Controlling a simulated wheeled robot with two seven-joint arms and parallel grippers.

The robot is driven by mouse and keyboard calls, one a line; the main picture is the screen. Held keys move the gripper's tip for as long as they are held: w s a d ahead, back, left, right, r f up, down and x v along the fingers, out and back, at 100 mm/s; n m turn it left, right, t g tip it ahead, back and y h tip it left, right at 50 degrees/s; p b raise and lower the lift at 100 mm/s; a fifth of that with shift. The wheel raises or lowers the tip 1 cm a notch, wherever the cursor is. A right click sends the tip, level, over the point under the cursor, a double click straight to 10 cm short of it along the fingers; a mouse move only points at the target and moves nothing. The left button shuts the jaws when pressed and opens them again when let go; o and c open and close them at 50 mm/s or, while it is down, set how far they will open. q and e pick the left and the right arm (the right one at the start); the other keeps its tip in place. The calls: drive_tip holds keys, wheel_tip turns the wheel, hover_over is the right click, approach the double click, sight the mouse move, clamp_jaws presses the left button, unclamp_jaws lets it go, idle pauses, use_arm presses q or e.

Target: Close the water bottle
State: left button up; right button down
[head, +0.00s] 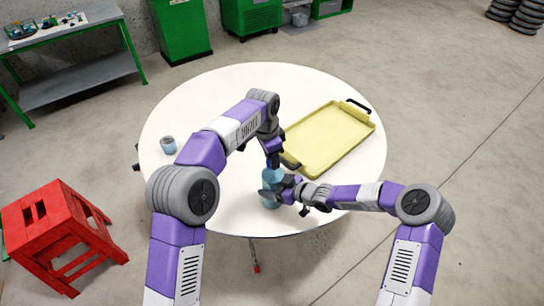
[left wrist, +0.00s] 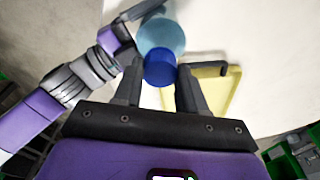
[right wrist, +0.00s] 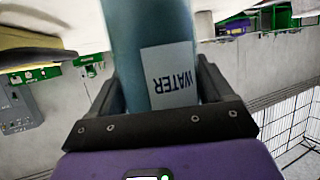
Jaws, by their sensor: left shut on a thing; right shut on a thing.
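The teal water bottle (head: 271,177) stands upright near the front edge of the round white table (head: 230,95). It also shows in the left wrist view (left wrist: 163,32). In the right wrist view its WATER label (right wrist: 171,77) appears upside down. My right gripper (head: 274,193) is shut around the bottle's body from the right. My left gripper (head: 273,160) is above the bottle, pointing down, shut on the blue cap (left wrist: 159,68). The cap lies over the bottle's top in the left wrist view. Whether it is seated on the neck is hidden.
A yellow tray (head: 330,140) with dark handles lies right of the bottle, close to my grippers. A small grey-blue cup (head: 168,144) stands at the table's left. A red stool (head: 60,228) stands on the floor at left. The table's far side is clear.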

use_arm(q)
drive_tip(key=m, duration=0.4)
drive_tip(key=shift+w+g, duration=0.1)
drive_tip(key=shift+g, duration=0.2)
drive_tip(key=m, duration=0.8)
drive_tip(key=shift+w+d+g, duration=0.1)
drive_tip(key=shift+g, duration=0.3)
drive_tip(key=m, duration=0.6)
drive_tip(key=m+y, duration=0.1)
drive_tip(key=m, duration=0.2)
drive_tip(key=shift+d+g, duration=0.1)
drive_tip(key=shift+g, duration=0.2)
drive_tip(key=m, duration=0.4)
